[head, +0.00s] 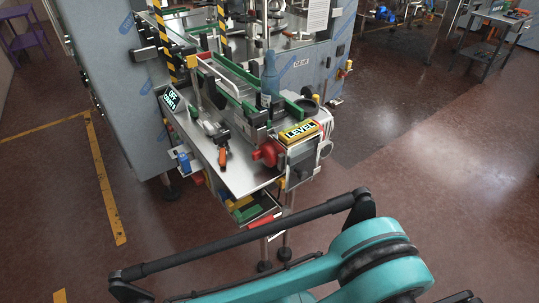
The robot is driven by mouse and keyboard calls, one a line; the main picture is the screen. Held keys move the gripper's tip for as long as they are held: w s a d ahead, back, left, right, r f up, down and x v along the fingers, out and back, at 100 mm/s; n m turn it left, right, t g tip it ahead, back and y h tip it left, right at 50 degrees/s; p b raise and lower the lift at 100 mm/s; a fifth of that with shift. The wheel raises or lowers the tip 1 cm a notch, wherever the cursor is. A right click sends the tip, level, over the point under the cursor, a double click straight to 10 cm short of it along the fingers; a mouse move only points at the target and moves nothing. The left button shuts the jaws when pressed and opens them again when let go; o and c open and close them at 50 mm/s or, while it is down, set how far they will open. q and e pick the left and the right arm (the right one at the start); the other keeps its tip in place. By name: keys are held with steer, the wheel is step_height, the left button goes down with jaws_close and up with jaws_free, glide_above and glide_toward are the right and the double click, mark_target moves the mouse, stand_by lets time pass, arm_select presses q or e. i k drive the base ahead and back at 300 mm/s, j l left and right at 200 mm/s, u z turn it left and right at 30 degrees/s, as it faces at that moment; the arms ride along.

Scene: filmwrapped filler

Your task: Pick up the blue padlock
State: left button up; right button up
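A small blue object (184,162) sits on a narrow side shelf at the left of the machine's metal worktop. It may be the blue padlock, but it is too small to tell its shape surely. A dark blue bottle (270,76) stands upright on the machine near the green rails. Neither of my grippers can be made out. A teal arm link of mine (385,262) with a black bar crosses the bottom of the head view, well apart from the worktop.
Open coloured bins (252,212) hang below. A grey cabinet (110,80) stands at left.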

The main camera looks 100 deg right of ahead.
mark_target(184, 161)
steer(key=z, duration=2.7)
